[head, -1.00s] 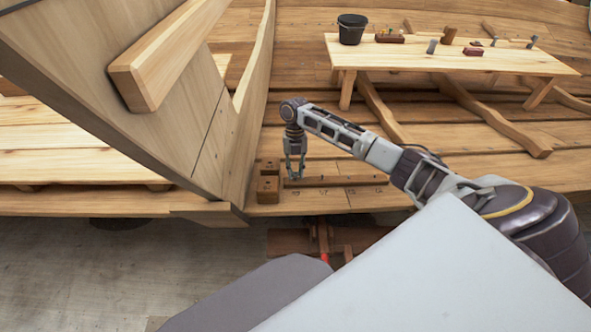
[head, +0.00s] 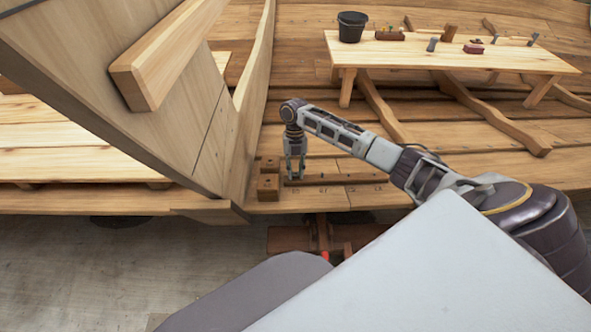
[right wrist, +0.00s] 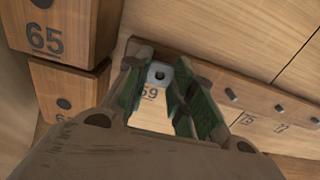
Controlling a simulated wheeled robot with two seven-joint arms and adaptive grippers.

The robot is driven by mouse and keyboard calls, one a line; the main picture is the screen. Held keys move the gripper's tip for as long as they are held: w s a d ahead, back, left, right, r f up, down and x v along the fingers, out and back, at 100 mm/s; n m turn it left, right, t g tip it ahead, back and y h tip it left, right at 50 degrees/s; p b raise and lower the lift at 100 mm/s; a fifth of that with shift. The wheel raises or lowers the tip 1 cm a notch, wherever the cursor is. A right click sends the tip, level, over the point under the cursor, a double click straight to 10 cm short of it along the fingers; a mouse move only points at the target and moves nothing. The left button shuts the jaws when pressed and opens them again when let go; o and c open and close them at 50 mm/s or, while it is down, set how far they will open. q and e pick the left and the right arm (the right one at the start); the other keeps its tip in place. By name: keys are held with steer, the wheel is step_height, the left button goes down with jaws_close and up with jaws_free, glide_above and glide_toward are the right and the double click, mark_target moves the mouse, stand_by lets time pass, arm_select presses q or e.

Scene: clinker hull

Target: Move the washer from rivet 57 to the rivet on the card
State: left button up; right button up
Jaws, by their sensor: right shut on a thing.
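My right gripper (head: 295,174) points down at a low numbered wooden strip (head: 340,180) on the planks. In the right wrist view its green-padded fingers (right wrist: 160,98) are closed in on a small pale squarish washer (right wrist: 159,73). The washer has a dark spot in its middle, perhaps a rivet end; whether it sits around a rivet or is clear of it I cannot tell. The number just below it looks like 69 or 59, partly hidden by the fingers. I cannot make out a number 57 or the card. My left gripper is not in view.
A block marked 65 (right wrist: 45,35) stands close to the left of the fingers, with another block (right wrist: 62,95) below it. Several dark rivets run along the strip to the right. A bench (head: 460,60) with a black bucket (head: 352,28) stands behind. The curved hull side (head: 255,90) rises at left.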

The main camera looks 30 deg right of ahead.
steer(key=shift+s+a+f, duration=0.1)
steer(key=shift+s+f, duration=0.05)
steer(key=shift+f, duration=0.2)
stand_by(0.5)
steer(key=o, duration=1)
steer(key=shift+p+v, duration=2.8)
steer(key=shift+v, duration=1.25)
